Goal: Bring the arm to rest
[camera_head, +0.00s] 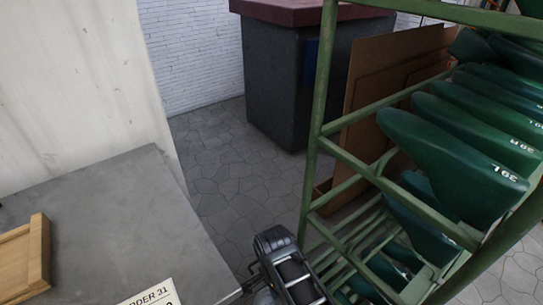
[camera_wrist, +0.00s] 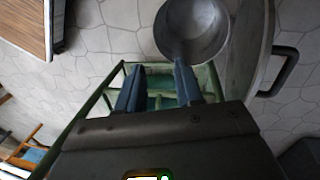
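My arm (camera_head: 285,265) shows at the bottom middle of the head view, between the grey table's edge and the green rack; its fingertips are not clear there. In the wrist view my gripper (camera_wrist: 158,88) has its two blue fingers spread apart. Nothing is held between them. The green rack (camera_wrist: 105,88) shows beyond and around the fingers, with a gap I cannot measure.
The green rack (camera_head: 314,140), holding several green shoe lasts (camera_head: 455,165), stands close on the right. A grey table (camera_head: 110,215) with a wooden tray (camera_head: 40,255) and order card (camera_head: 155,296) is left. A round metal container (camera_wrist: 192,30) shows in the wrist view. Floor (camera_head: 235,165) lies between.

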